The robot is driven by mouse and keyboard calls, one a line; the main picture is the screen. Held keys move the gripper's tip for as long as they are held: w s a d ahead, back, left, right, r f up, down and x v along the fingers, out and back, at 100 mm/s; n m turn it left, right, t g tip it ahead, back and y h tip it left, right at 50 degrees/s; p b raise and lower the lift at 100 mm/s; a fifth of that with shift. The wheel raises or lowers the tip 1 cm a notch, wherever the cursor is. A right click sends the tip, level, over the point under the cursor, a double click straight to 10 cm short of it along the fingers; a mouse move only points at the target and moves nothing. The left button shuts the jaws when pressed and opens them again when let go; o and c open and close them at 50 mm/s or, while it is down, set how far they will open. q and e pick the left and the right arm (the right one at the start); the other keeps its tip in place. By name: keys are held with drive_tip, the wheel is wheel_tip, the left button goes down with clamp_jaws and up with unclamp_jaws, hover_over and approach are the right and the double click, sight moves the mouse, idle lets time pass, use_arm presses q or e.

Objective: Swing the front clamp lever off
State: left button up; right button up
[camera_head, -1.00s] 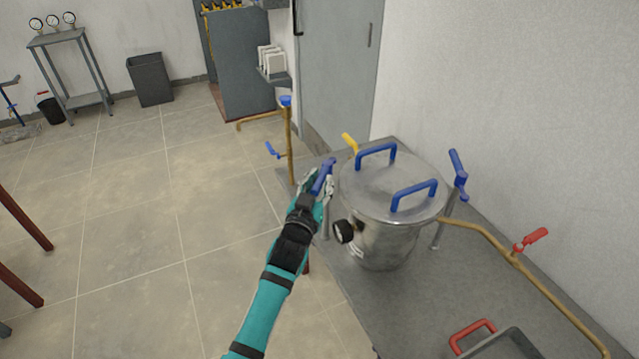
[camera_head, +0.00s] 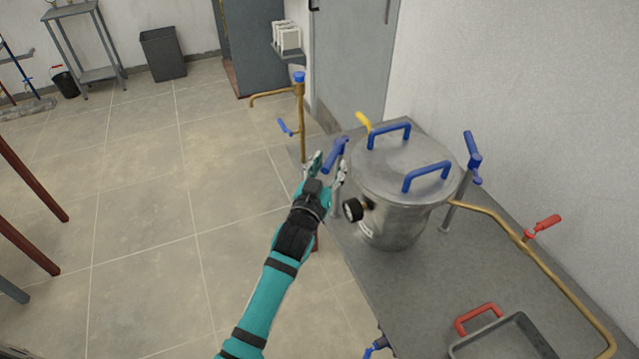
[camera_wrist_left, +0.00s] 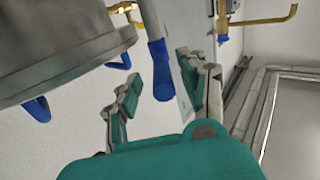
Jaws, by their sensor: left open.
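The front clamp lever (camera_head: 335,157) has a blue handle and stands at the left side of the steel pot (camera_head: 393,220). It tilts up and to the right in the head view. My left gripper (camera_head: 329,167) is open, with its fingers apart just below and around the handle. In the left wrist view the blue lever end (camera_wrist_left: 160,78) lies between the two spread fingers of the gripper (camera_wrist_left: 158,68), with gaps on both sides. A second blue clamp lever (camera_head: 472,158) stands upright on the right side of the pot. My right gripper is not in view.
The pot has a lid with two blue handles (camera_head: 427,175) and a black gauge (camera_head: 352,209). A brass pipe with a red valve (camera_head: 543,226) runs along the right. A tray with a red handle (camera_head: 478,318) sits in front. Open floor lies left.

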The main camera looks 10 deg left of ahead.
use_arm(q)
drive_tip(key=s+a, duration=0.1)
drive_tip(key=s, duration=0.8)
drive_tip(key=shift+s, duration=0.35)
